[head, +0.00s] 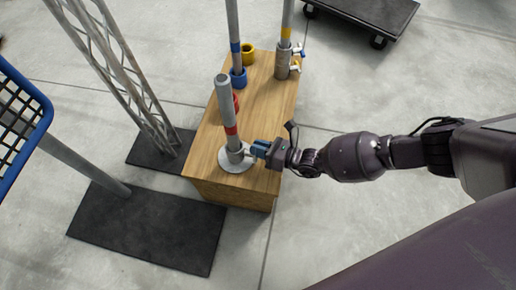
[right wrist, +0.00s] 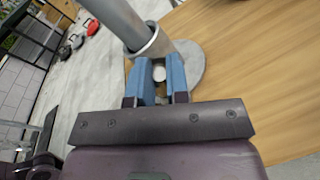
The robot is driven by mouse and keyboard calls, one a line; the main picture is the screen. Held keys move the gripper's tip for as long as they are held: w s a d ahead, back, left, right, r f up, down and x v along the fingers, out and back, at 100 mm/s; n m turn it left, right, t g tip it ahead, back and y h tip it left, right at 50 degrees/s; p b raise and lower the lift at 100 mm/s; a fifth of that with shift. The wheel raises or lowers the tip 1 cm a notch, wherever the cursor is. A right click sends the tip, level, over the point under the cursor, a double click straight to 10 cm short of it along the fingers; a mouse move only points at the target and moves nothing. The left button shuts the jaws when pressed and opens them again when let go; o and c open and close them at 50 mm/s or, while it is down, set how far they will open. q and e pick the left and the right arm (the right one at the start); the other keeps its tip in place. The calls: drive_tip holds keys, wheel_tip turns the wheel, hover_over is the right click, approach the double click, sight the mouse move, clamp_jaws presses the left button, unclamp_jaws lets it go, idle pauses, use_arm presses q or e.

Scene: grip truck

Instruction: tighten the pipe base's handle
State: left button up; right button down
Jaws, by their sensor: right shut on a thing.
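The pipe base (head: 237,157) is a round grey flange with a short collar at the near end of the wooden box top. A grey pipe with a red band (head: 229,108) stands in it. My right gripper (head: 258,149) reaches in from the right, low beside the collar. In the right wrist view its blue fingers (right wrist: 160,78) are close around a small pale round knob, the handle (right wrist: 158,73), just in front of the collar (right wrist: 150,42). The fingers hide most of the handle in the head view. My left gripper is out of view.
The wooden box (head: 262,110) also bears a blue-banded pipe (head: 235,40) in a blue ring and a yellow-banded pipe (head: 284,45) in a grey clamp. A lattice truss (head: 120,70) and a blue basket (head: 20,115) stand left. A dark cart (head: 375,12) is behind.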

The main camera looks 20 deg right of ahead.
drive_tip(key=m, duration=0.1)
drive_tip(key=f+m+g, duration=0.1)
drive_tip(key=m, duration=0.1)
drive_tip(key=f+m+g, duration=0.1)
drive_tip(key=m, duration=0.1)
drive_tip(key=shift+d, duration=0.3)
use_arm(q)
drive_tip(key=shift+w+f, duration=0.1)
use_arm(e)
drive_tip(key=m, duration=0.2)
drive_tip(key=m+g+y, duration=0.1)
drive_tip(key=m, duration=0.1)
drive_tip(key=shift+w+a+f, duration=0.1)
drive_tip(key=shift+w+f, duration=0.05)
drive_tip(key=shift+f, duration=0.2)
drive_tip(key=shift+m, duration=0.3)
drive_tip(key=c, duration=1.1)
unclamp_jaws()
drive_tip(key=shift+r, duration=0.1)
drive_tip(key=shift+c, duration=0.2)
drive_tip(key=shift+o, duration=0.6)
drive_tip(key=shift+w+r, duration=0.1)
drive_tip(key=shift+w, duration=0.15)
drive_tip(key=shift+d, duration=0.2)
